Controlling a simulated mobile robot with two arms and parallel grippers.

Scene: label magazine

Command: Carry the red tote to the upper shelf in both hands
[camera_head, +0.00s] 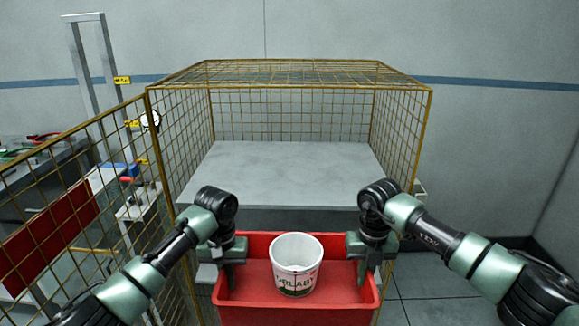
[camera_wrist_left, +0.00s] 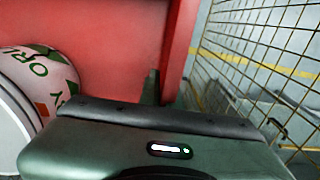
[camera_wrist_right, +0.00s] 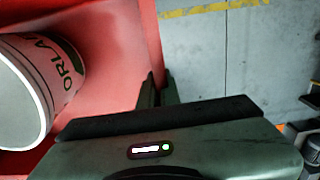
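The red tote (camera_head: 250,308) is at the bottom centre of the head view, in front of the caged shelf. A white tub with printed lettering (camera_head: 296,266) stands upright inside it. My left gripper (camera_head: 231,278) is shut on the tote's left wall, one finger inside and one outside. My right gripper (camera_head: 373,274) is shut on the right wall in the same way. The wrist views show the tote walls at the fingers, with the tub beside them. The grey upper shelf (camera_head: 290,170) lies behind and is bare. The tote's underside is hidden.
A yellow wire cage (camera_head: 300,72) encloses the shelf's top, sides and back; its front is open. A mesh door (camera_head: 100,145) stands swung out at the left, with a red panel (camera_head: 45,240). A cluttered bench (camera_head: 40,165) is beyond it. Floor at right is clear.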

